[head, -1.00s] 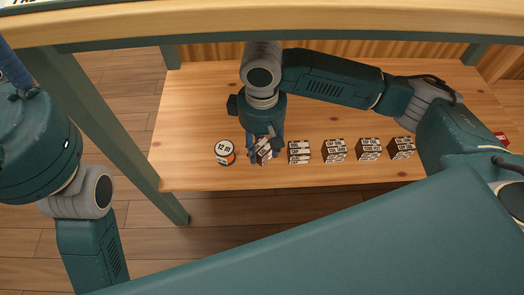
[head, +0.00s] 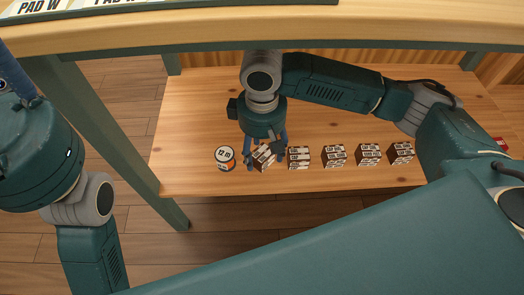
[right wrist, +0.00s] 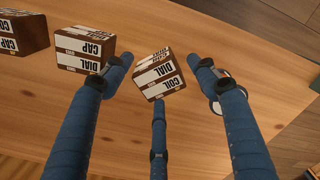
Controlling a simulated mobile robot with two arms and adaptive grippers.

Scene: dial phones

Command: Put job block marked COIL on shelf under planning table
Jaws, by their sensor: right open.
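A brown and white block (head: 264,158) stands on the wooden shelf (head: 200,115) under the planning table (head: 400,27), turned askew to the row. In the right wrist view this block (right wrist: 160,74) shows the words COIL and DIAL. My right gripper (head: 266,163) is low over it, its three blue fingers spread around the block. In the right wrist view, gaps show between the block and the fingers. My left gripper (head: 14,75) is only partly in view at the left edge; its fingertips are cut off.
Several similar blocks (head: 334,156) stand in a row to the right; the nearest (right wrist: 84,50) is close to a finger and reads CAP and DIAL. A round tin (head: 225,158) marked 12 m stands just left. A green table leg (head: 105,135) rises at the left.

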